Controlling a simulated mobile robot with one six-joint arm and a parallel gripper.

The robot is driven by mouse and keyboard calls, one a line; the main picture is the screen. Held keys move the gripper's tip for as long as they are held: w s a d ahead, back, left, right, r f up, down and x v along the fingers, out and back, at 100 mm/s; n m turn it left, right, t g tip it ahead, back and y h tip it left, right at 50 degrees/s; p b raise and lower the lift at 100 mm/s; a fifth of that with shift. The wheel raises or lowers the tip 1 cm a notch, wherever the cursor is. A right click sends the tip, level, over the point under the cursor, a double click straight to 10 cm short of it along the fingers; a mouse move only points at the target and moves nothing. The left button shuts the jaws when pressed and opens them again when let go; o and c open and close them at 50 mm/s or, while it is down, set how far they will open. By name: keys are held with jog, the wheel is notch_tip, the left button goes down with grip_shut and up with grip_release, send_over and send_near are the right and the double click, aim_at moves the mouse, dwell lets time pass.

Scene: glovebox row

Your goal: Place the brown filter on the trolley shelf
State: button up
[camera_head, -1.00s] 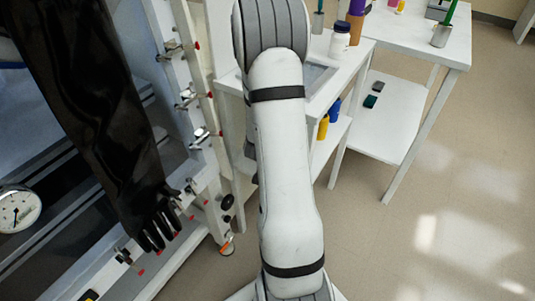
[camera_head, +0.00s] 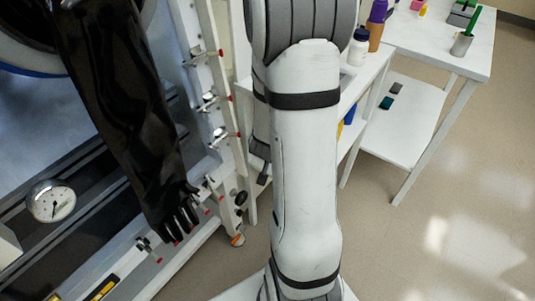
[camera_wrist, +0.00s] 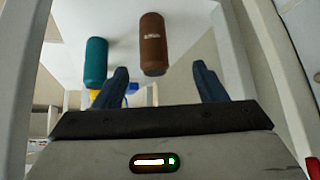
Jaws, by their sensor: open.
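The brown filter (camera_wrist: 153,45) is a cylinder with small white lettering, at the top middle of the wrist view against a white surface. My gripper (camera_wrist: 162,84) is open, with its two dark blue fingers apart and nothing between them. The filter shows beyond the fingertips, in line with the gap and apart from both fingers. A teal cylinder (camera_wrist: 95,62) is to its left. In the head view my arm hides the gripper. I cannot tell which white shelf there is the trolley shelf.
A black glove (camera_head: 125,120) hangs at the left, beside a gauge (camera_head: 51,201). A white table (camera_head: 440,45) with a lower shelf (camera_head: 405,125) stands at the right. The floor at right is clear.

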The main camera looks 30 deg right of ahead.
jog(key=a+r+n+y, duration=0.2)
jog(key=a+r+y, duration=0.15)
jog(key=a, duration=0.35)
jog(key=a+r+n+y, duration=0.2)
jog(key=a+r+n, duration=0.15)
jog(key=a, duration=0.35)
jog(key=s+a+r+n+g, duration=0.3)
jog(key=s+r, duration=0.5)
jog(key=s, duration=0.5)
jog(key=shift+s+a+r+g, duration=0.15)
jog(key=shift+a+g, duration=0.55)
jog(key=shift+a, duration=0.35)
